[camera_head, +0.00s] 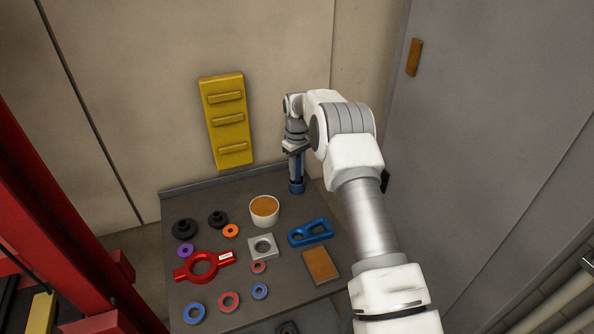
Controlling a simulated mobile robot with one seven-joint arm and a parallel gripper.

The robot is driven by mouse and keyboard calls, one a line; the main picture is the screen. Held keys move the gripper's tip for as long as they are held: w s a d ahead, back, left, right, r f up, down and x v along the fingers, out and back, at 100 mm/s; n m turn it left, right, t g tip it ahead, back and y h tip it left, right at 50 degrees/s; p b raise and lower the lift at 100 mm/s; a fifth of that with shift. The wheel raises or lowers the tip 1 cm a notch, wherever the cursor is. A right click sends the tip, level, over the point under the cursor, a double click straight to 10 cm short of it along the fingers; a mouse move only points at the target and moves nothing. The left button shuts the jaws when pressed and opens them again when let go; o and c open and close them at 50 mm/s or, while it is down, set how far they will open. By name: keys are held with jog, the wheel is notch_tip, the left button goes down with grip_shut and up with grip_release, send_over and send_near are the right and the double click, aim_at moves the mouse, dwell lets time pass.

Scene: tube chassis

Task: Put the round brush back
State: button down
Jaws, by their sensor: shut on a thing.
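My gripper (294,149) points down over the back right of the dark grey bench. It is shut on a slim upright grey piece with a blue lower end (296,187), which I take to be the round brush. The blue end is close to the bench surface; I cannot tell whether it touches. Bristles cannot be made out at this size, and my gripper hides the upper part.
The bench (170,207) holds a white cup with an orange-brown top (264,209), a blue bracket (310,233), a red ring clamp (202,266), a brown-topped block (321,265) and several small rings. A yellow rack (225,122) is on the wall behind.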

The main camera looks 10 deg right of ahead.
jog(key=shift+f, duration=0.2)
jog(key=c, duration=0.7)
grip_release()
jog(key=shift+r, duration=0.1)
